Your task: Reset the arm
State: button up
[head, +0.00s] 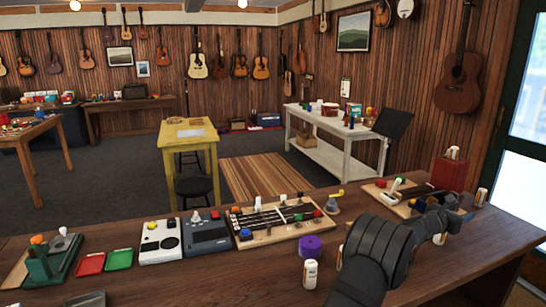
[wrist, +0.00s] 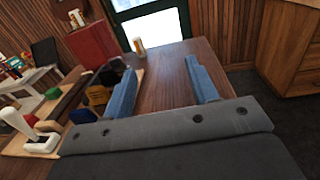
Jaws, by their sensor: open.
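My gripper (wrist: 163,82) shows in the wrist view with its two blue fingers apart and nothing between them. Beyond the fingers is bare brown workbench top (wrist: 168,66). In the head view my dark arm reaches in from the lower right, and my gripper (head: 456,212) is at the right end of the bench, low beside a wooden board (head: 384,190) with coloured knobs and a white-handled lever. The arm hides part of that board. I cannot tell whether the fingers touch anything.
A red box (head: 450,174) and small cans stand near the gripper. A purple roll (head: 311,246) and a can (head: 310,274) are left of my arm. A stringed board (head: 283,222), a grey device (head: 206,234) and a white panel (head: 160,240) line the bench. Its front middle is mostly clear.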

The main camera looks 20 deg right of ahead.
jog(key=s+r, duration=0.6)
jog(key=s, duration=0.3)
jog(key=w+a+n+t, duration=0.1)
jog(key=w+a+t, duration=0.1)
jog(key=w+a, duration=0.95)
jog(key=w+a+n+t, duration=0.1)
jog(key=w+a, duration=0.8)
jog(key=a, duration=0.5)
jog(key=w+a+n+t+y, duration=0.1)
jog(key=w+a+t, duration=0.1)
jog(key=a, duration=2.8)
jog(key=shift+w+f+n+t, duration=0.15)
jog(key=shift+w+n+t, duration=0.05)
jog(key=shift+n+t, duration=0.2)
